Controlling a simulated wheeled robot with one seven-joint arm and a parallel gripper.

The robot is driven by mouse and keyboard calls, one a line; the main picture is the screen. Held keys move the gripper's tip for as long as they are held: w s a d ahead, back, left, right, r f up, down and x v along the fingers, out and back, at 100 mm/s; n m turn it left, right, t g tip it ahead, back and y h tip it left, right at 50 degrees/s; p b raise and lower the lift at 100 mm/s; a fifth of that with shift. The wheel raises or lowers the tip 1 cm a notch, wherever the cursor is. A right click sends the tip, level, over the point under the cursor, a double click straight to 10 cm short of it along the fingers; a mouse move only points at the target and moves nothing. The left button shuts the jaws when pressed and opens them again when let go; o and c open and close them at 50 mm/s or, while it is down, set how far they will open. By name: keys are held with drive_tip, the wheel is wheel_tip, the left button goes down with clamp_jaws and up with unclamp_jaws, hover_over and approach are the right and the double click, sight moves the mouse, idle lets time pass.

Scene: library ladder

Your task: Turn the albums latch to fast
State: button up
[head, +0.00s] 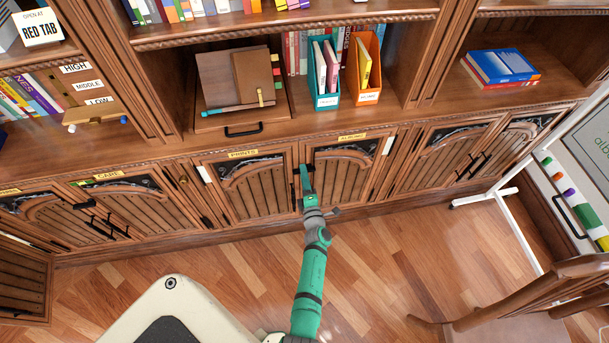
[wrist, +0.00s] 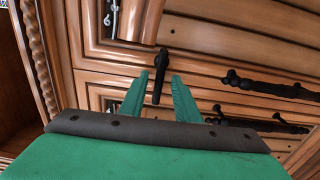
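The albums label (head: 352,138) sits above the right door (head: 342,177) of the middle cabinet pair. My gripper (head: 306,172) reaches to the upper left edge of that door, where a dark latch is mostly covered by it. In the wrist view a black latch lever (wrist: 160,72) lies between the two green fingers of my gripper (wrist: 159,95). The fingers stand apart, with a gap showing on both sides of the lever. The latch's markings are not readable.
The prints door (head: 252,190) is left of the albums door. Black bar handles (wrist: 270,86) show at right in the wrist view. A wooden chair (head: 540,300) and a white stand leg (head: 518,232) are at right. Open floor (head: 400,250) lies before the cabinets.

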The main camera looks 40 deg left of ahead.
drive_tip(key=shift+s, duration=0.15)
drive_tip(key=v, duration=1)
drive_tip(key=shift+s+d, duration=0.25)
